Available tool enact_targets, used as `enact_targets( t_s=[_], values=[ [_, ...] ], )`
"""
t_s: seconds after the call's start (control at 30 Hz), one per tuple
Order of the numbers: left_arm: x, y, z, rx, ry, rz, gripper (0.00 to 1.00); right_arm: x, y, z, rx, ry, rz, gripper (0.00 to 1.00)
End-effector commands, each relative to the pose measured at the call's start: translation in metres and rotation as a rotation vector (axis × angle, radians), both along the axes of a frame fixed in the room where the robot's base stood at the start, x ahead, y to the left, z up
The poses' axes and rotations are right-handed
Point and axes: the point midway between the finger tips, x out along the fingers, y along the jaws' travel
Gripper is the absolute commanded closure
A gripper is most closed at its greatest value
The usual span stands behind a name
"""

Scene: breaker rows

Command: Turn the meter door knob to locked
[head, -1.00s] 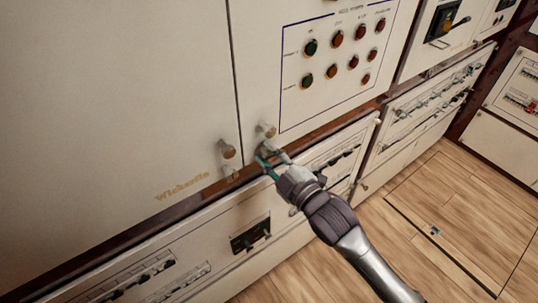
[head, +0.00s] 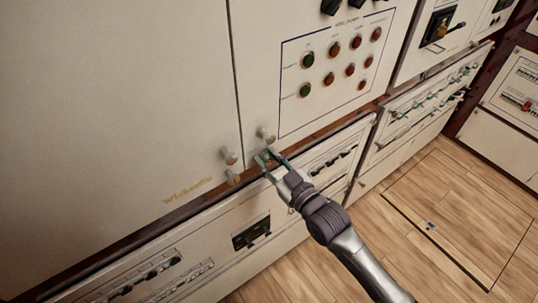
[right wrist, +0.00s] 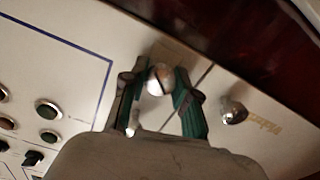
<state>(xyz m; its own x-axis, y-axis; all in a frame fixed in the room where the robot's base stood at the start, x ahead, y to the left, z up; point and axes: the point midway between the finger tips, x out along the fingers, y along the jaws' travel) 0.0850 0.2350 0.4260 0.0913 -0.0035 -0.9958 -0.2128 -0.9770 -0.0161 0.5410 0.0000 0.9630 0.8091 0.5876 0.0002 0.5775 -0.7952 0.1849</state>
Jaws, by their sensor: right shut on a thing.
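A round metal knob (right wrist: 160,78) sits at the bottom left corner of the panel with the lamps, close to the seam between two doors. My right gripper (head: 265,157) reaches it from the lower right. In the right wrist view its two green-lined fingers (right wrist: 160,98) lie on either side of this knob, shut on it. The fingers hide much of the knob in the head view. A second knob (head: 265,135) sits just above on the same panel. The left door carries two more knobs, an upper one (head: 229,156) and a lower one (head: 233,177). My left gripper is not in view.
The lamp panel (head: 292,110) holds rows of green, amber and red lamps. Below is a ledge with breaker rows (head: 160,272) and a black switch (head: 251,233). Wood floor (head: 440,215) lies open at right.

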Motion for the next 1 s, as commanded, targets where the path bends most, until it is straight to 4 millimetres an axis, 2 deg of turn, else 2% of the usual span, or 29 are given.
enact_targets(
  t_s=[0.4,0.7,1.0],
  values=[
    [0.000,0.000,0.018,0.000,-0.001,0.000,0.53,0.000,-0.001,0.000,0.320,0.236,0.000,1.00],
    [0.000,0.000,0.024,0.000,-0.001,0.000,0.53,0.000,-0.001,0.000,0.525,0.384,0.000,1.00],
    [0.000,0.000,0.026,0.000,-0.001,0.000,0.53,0.000,-0.001,-0.001,0.655,0.480,0.000,1.00]
  ],
)
